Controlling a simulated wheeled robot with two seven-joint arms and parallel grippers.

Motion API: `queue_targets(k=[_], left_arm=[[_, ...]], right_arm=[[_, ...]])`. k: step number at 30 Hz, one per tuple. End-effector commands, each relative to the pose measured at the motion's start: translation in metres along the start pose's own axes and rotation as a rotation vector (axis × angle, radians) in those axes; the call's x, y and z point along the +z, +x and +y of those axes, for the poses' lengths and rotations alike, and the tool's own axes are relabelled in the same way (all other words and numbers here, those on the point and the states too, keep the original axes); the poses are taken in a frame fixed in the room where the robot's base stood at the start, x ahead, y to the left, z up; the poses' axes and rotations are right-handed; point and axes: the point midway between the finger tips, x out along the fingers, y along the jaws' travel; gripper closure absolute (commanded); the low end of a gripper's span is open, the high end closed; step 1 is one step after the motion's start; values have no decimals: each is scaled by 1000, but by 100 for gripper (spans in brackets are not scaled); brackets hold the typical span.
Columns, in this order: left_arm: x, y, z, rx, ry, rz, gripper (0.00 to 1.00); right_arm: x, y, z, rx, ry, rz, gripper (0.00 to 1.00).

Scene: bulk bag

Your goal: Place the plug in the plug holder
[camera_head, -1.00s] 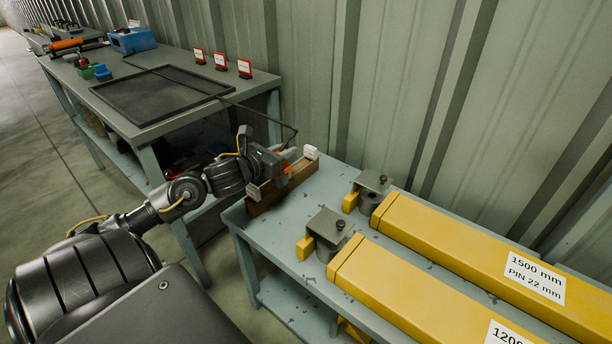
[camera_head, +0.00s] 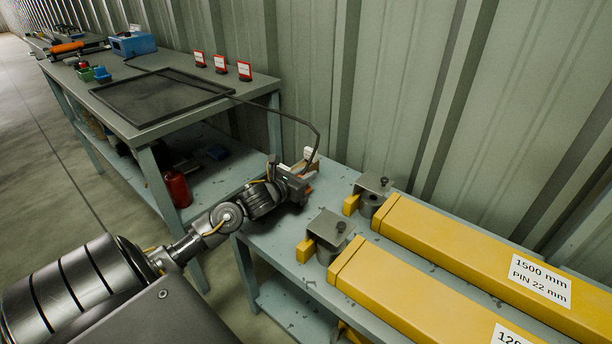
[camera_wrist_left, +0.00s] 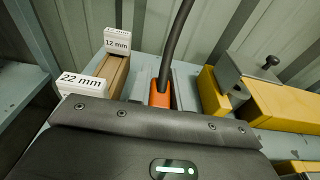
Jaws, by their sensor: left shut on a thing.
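The orange plug (camera_wrist_left: 160,93) with its black cable (camera_wrist_left: 178,45) shows beyond my wrist in the left wrist view. My left gripper (camera_head: 304,188) is shut on the plug, over the far left corner of the near bench. The cable (camera_head: 317,138) arches up from the gripper and runs back to the black tray. I cannot make out a plug holder with certainty. My right gripper is in neither view.
A wooden block (camera_wrist_left: 117,77) with 12 mm and 22 mm labels stands left of the plug. Yellow beams (camera_head: 440,240) and grey clamp brackets (camera_head: 328,232) lie to the right. The far bench holds the black tray (camera_head: 160,95), red-framed signs (camera_head: 220,64) and a blue box (camera_head: 133,43).

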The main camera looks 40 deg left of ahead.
Motion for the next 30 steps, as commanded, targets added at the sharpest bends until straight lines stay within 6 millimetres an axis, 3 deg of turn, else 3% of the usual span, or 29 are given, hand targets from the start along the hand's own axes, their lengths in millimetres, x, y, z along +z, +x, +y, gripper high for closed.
queue_targets(k=[11,12,16,28,30], left_arm=[[-2,0,0,0,0,-1,100],[-2,0,0,0,0,0,76],[-2,0,0,0,0,0,59],[2,-1,0,0,0,1,58],[-1,-12,0,-1,1,3,58]], right_arm=[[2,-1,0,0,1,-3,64],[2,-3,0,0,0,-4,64],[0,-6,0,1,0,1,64],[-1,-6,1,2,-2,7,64],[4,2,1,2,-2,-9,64]])
